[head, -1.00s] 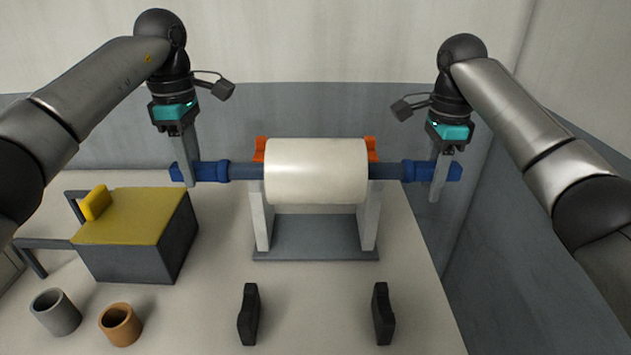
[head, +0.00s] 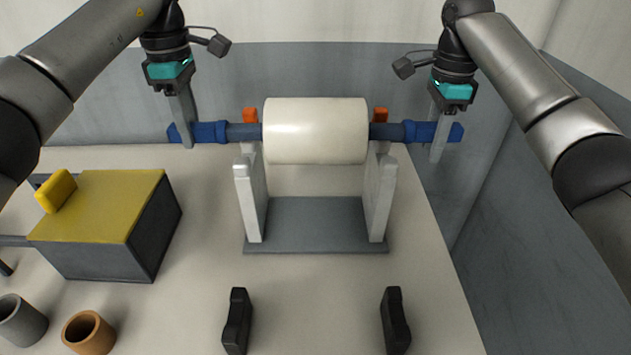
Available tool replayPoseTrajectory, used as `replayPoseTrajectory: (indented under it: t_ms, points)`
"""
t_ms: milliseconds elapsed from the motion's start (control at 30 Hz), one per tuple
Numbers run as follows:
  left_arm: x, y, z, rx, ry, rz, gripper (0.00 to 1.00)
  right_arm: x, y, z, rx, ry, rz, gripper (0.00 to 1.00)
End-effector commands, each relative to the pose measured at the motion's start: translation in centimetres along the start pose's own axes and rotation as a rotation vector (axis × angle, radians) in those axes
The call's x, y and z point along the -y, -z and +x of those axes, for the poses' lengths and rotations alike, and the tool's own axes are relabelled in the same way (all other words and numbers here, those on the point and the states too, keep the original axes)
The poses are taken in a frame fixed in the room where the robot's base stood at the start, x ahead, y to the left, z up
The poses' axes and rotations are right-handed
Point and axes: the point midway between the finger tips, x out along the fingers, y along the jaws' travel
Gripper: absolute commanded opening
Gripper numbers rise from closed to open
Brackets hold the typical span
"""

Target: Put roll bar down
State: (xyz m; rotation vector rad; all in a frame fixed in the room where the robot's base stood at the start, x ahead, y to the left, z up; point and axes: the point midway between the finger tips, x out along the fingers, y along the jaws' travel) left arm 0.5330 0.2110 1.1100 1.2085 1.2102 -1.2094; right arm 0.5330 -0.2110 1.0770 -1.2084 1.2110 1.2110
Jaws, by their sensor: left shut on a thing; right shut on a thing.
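The roll bar is a dark bar with blue ends (head: 210,132) and a thick white roll (head: 316,131) around its middle. It is level above the grey stand (head: 318,225), near the tops of its two pale uprights (head: 250,200). I cannot tell whether the bar touches the uprights. Orange pieces (head: 250,115) show behind the bar at both sides of the roll. My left gripper (head: 186,135) is shut on the bar's left blue end. My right gripper (head: 438,142) is shut on its right blue end. The roll hides part of the stand's back.
A dark box with a yellow top (head: 105,205) and a yellow block (head: 56,190) stands at the left. A grey cup (head: 20,320) and an orange-brown cup (head: 88,333) are at the front left. Two black blocks (head: 237,322) (head: 395,322) stand in front of the stand.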

Motion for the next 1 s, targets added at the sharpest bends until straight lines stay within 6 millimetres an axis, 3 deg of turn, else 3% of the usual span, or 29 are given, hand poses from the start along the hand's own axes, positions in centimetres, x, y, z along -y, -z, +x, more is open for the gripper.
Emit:
replayPoseTrajectory:
  t_ms: [467, 1000]
  points:
    - [-0.1, 0.0, -0.1, 0.001, -0.004, -0.001, 0.00, 0.1, 0.0, -0.1, 0.002, 0.005, 0.000, 0.00]
    - [0.0, 0.0, 1.7, 0.000, -0.003, -0.001, 0.00, 0.1, 0.0, 1.7, 0.002, 0.005, 0.000, 0.00]
